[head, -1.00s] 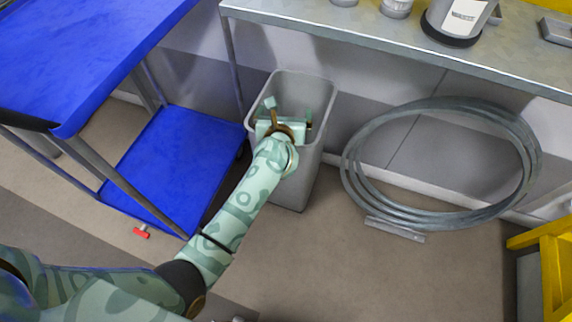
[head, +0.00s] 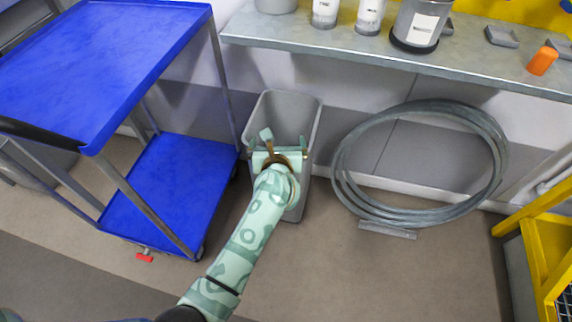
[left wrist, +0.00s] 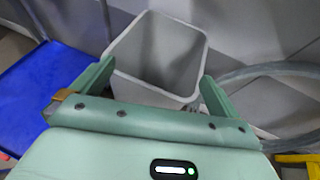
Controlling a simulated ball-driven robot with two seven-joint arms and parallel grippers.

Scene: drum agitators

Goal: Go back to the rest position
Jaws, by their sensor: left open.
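My left gripper (head: 277,145) is open and empty at the near side of the grey bin (head: 287,112). Its two green fingers point towards the bin and stand apart, with nothing between them. In the left wrist view the open fingers (left wrist: 158,76) frame the bin (left wrist: 165,45), whose visible inside looks bare. Whether the fingers are above the rim or just in front of it is hard to tell. My left arm reaches up from the bottom of the head view. My right gripper is not in view.
A blue two-shelf cart (head: 95,65) stands left of the bin. A metal worktop (head: 480,62) with containers and an orange object (head: 542,61) runs behind. A hose coil (head: 345,185) leans at the wall, right. A yellow frame (head: 548,240) stands far right.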

